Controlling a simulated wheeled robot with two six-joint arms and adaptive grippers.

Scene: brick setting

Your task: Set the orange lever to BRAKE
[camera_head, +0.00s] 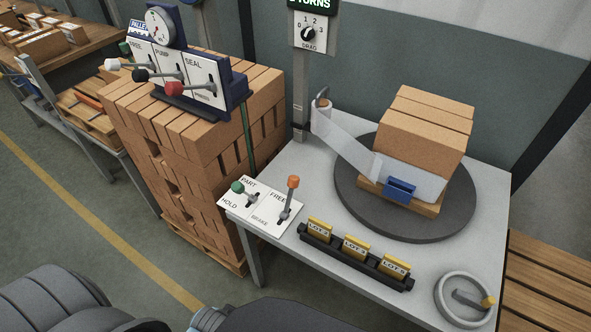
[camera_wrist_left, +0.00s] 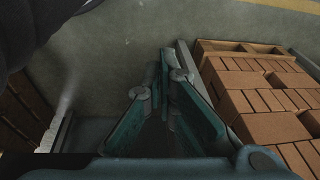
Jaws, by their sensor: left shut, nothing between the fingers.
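The orange lever (camera_head: 293,182) stands on a white panel at the left corner of the grey table in the head view. Its knob is up at the FREE end; the BRAKE label (camera_head: 260,220) is at the lower end of its slot. A green lever (camera_head: 237,187) with PART and HOLD labels stands to its left on the same panel. My left gripper (camera_wrist_left: 167,72) shows in the left wrist view, shut and empty above the floor, with no lever in that view. It is not seen in the head view. My right gripper is not in view.
A black rack with yellow LOT tags (camera_head: 355,248) and a handwheel (camera_head: 447,309) are on the table. A tall brick stack (camera_head: 190,150) stands left, below a panel with white, black and red levers (camera_head: 200,75).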

